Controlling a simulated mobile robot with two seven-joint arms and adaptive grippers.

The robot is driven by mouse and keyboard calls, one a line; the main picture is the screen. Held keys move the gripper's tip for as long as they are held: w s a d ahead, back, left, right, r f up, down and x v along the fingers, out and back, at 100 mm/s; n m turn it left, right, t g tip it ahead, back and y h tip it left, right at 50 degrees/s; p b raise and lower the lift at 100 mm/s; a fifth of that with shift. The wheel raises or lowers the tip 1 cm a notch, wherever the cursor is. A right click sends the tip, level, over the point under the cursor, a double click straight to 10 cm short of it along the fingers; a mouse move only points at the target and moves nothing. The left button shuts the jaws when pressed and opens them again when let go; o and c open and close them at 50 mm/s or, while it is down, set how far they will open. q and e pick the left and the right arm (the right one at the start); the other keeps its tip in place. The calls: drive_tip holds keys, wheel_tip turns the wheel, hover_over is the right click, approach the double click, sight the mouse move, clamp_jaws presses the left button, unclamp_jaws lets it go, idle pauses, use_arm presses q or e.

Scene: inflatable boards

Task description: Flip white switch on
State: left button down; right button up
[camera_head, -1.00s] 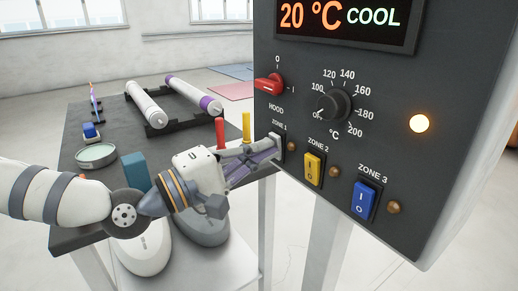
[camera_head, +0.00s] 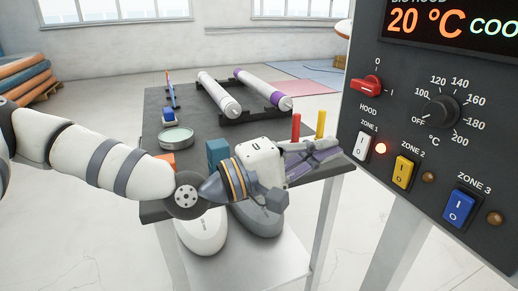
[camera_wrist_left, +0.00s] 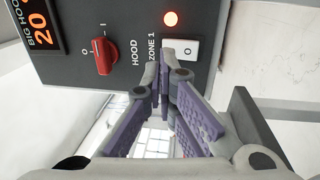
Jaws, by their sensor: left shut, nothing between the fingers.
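The white switch (camera_head: 361,146) is on the dark control panel (camera_head: 405,125), under the label ZONE 1. The small lamp (camera_head: 381,148) beside it glows orange-red. The switch also shows in the left wrist view (camera_wrist_left: 186,48), with the lit lamp (camera_wrist_left: 170,19) near it. My left gripper (camera_head: 338,148) is shut and empty, with its fingertips just left of the switch in the head view. In the left wrist view the fingertips (camera_wrist_left: 161,72) overlap the switch's near edge; whether they touch is unclear. My right gripper is out of view.
The yellow switch (camera_head: 403,171) and blue switch (camera_head: 460,208) have unlit lamps. A red hood switch (camera_head: 367,85) and a black dial (camera_head: 437,111) sit above. A dark table (camera_head: 215,130) with rollers, a round dish (camera_head: 176,138) and upright red and yellow sticks stands behind my left arm.

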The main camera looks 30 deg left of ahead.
use_arm(q)
drive_tip(key=s+a+r, duration=0.1)
drive_tip(key=s+a, duration=0.4)
drive_tip(key=s, duration=0.1)
drive_tip(key=shift+s+p, duration=0.15)
drive_tip(key=shift+p, duration=0.3)
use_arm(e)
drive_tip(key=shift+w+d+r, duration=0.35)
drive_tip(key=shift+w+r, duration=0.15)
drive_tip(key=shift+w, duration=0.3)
use_arm(q)
drive_tip(key=shift+r, duration=0.1)
